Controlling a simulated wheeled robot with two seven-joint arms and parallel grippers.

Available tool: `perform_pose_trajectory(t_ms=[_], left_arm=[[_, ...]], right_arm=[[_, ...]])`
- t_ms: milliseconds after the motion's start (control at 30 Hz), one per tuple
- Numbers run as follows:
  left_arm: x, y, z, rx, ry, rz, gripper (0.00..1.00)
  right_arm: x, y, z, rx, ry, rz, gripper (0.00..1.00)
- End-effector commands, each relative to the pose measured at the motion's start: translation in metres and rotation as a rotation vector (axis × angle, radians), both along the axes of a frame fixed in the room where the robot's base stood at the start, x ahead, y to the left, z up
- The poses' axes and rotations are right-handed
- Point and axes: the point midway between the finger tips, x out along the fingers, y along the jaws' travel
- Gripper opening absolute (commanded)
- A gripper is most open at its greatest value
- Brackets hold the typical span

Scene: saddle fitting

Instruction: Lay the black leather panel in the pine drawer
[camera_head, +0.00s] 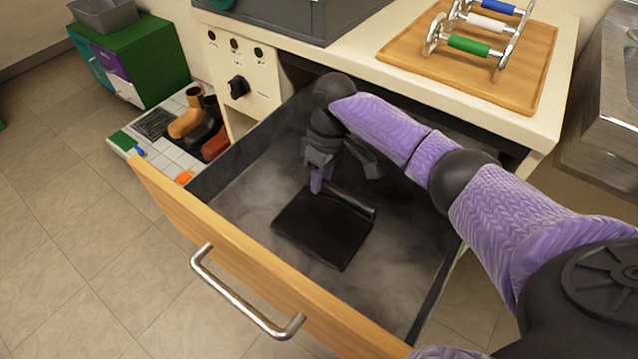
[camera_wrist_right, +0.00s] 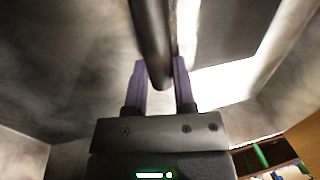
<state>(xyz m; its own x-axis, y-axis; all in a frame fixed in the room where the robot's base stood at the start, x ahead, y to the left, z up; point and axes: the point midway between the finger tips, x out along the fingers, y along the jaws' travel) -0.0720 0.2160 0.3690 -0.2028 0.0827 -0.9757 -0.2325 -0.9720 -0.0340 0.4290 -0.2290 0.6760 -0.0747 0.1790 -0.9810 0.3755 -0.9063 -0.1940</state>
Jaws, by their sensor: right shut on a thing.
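The black leather panel (camera_head: 322,232) is a dark, nearly square piece with a raised, roll-like edge on its far side. It is inside the open pine drawer (camera_head: 245,264), over the grey floor; I cannot tell whether it is fully resting there. My right gripper (camera_head: 318,186) reaches down into the drawer and is shut on the panel's raised edge. In the right wrist view, the purple fingers (camera_wrist_right: 162,82) are on both sides of a dark bar-like part of the panel (camera_wrist_right: 149,35). My left gripper is not in view.
The drawer's metal handle (camera_head: 240,297) is at its front. Above is a cream counter with a wooden board (camera_head: 480,55) and a rack of coloured handles. A tiled mat (camera_head: 160,145) with boots and a green cabinet (camera_head: 150,62) are to the left. The drawer floor around the panel is clear.

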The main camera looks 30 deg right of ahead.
Motion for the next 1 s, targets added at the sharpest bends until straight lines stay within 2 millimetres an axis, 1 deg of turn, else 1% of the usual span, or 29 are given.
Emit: perform_pose_trajectory(t_ms=[33, 133, 300, 333, 367, 400, 500, 733, 800, 867, 1000], left_arm=[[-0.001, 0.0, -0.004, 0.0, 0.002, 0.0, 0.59], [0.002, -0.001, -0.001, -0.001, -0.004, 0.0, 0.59], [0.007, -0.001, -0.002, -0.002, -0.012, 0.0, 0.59], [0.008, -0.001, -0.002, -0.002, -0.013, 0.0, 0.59], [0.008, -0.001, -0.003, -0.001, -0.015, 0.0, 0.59], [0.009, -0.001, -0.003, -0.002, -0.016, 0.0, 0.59], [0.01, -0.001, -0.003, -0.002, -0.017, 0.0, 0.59], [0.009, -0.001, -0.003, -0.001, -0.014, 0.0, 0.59], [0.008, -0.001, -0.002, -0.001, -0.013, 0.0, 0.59], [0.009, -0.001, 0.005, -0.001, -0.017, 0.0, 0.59], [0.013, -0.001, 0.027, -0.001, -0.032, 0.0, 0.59]], right_arm=[[0.0, 0.0, -0.006, 0.0, 0.001, -0.001, 0.0], [0.0, 0.0, -0.001, 0.001, -0.002, 0.0, 0.0], [0.0, 0.0, -0.003, 0.0, -0.001, -0.001, 0.0], [0.0, 0.0, -0.004, -0.001, -0.001, -0.001, 0.35], [0.0, 0.0, -0.004, 0.0, -0.002, -0.001, 0.41], [0.0, 0.0, -0.004, 0.0, -0.002, -0.001, 0.49], [0.0, 0.0, -0.004, -0.001, -0.001, 0.0, 0.68], [0.0, 0.0, -0.004, -0.001, -0.001, 0.0, 0.68], [0.0, 0.0, 0.0, 0.0, -0.002, 0.001, 0.68], [0.001, -0.002, 0.013, 0.0, -0.005, -0.001, 0.68], [0.005, -0.008, 0.056, 0.001, -0.009, -0.001, 0.68]])
